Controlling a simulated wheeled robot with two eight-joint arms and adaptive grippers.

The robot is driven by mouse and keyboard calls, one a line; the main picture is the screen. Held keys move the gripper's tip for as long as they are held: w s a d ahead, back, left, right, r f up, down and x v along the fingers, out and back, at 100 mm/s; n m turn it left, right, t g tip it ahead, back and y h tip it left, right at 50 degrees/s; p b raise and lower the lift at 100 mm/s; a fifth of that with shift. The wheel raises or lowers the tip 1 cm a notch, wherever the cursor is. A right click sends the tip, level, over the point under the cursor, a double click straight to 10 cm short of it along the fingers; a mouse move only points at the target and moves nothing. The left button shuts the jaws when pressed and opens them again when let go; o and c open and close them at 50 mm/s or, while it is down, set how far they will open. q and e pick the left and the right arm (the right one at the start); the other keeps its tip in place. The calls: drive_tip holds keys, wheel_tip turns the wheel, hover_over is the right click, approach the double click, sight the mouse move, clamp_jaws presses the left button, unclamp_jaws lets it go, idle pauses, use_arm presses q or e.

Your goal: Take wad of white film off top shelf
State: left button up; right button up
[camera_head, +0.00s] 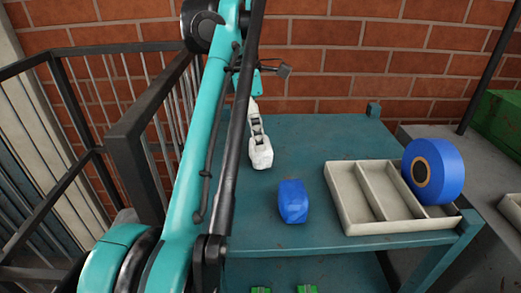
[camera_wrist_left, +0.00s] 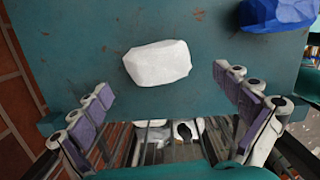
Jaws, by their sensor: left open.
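The wad of white film (camera_head: 261,157) lies on the teal top shelf (camera_head: 325,140), left of a blue wad. In the left wrist view the white wad (camera_wrist_left: 158,63) lies just beyond the fingertips, roughly centred between them. Whether a finger touches the wad cannot be told. My right gripper is not in view.
A blue wad (camera_head: 293,202) lies near the shelf's front edge and also shows in the wrist view (camera_wrist_left: 276,14). A pale divided tray (camera_head: 349,222) holds a blue roll (camera_head: 434,171) at right. A dark railing (camera_head: 134,140) stands left, a brick wall (camera_head: 350,60) behind.

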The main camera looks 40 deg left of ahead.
sight(263, 160)
use_arm(q)
drive_tip(key=shift+d+f, duration=0.2)
drive_tip(key=shift+f, duration=0.25)
drive_tip(key=f, duration=0.2)
drive_tip(key=w+f+p, duration=0.1)
drive_tip(key=f, duration=0.1)
drive_tip(key=shift+f, duration=0.15)
drive_tip(key=shift+s+d+f, duration=0.1)
drive_tip(key=shift+d+f, duration=0.1)
drive_tip(key=shift+f, duration=0.05)
drive_tip(key=c, duration=0.8)
